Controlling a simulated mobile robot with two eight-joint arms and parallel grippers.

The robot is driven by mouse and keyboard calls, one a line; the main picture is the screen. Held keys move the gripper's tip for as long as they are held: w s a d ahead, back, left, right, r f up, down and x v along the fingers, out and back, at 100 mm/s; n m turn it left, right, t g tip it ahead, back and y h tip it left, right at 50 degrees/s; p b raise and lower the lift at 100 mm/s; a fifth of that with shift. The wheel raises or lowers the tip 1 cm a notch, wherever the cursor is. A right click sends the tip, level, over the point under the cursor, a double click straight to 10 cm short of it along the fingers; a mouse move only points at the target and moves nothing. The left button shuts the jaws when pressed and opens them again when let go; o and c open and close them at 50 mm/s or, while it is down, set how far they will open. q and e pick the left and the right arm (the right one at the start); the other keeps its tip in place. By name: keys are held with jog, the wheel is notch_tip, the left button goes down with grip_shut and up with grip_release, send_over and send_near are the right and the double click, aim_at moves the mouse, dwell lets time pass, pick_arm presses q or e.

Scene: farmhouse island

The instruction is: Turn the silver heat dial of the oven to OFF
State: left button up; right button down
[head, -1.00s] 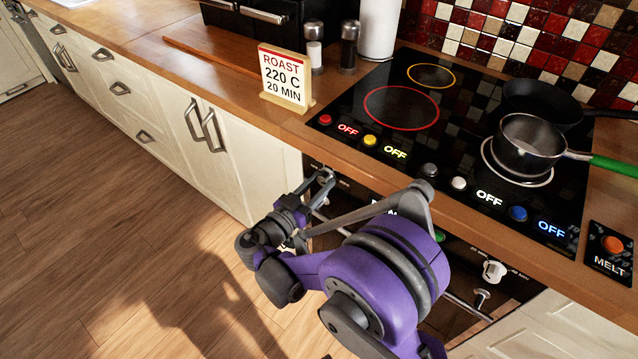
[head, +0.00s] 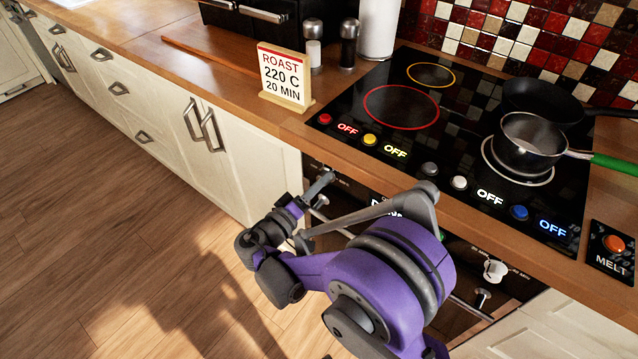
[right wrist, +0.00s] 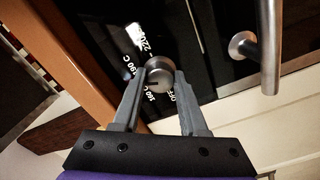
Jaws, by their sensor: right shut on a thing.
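The silver heat dial (right wrist: 160,72) is on the dark oven front (right wrist: 195,60) in the right wrist view, with its round face toward the camera. My right gripper (right wrist: 160,84) is shut on it, one finger on each side. Markings around the dial include 220, 190 C, 160 C and OFF. A small dark mark shows on the dial's lower left, but I cannot tell its exact setting. In the head view my right gripper (head: 322,188) is at the oven's upper left corner and hides most of the dial. My left gripper is not in view.
A metal oven handle (right wrist: 268,45) stands out near the dial. A white knob (head: 494,270) is farther right on the oven front. The wooden counter edge (head: 370,172) runs just above. A cooktop (head: 450,110) with a pot (head: 530,143) and a roast sign (head: 286,78) are on top.

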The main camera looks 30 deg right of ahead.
jog(key=n+b, duration=0.1)
jog(key=n, duration=2)
jog(key=shift+r+n, duration=0.1)
jog(key=shift+n, duration=0.2)
jog(key=shift+b, duration=0.3)
jog(key=shift+c, duration=2.2)
grip_release()
jog(key=v, duration=1.1)
jog(key=shift+p, duration=0.45)
jog(key=shift+d, duration=0.15)
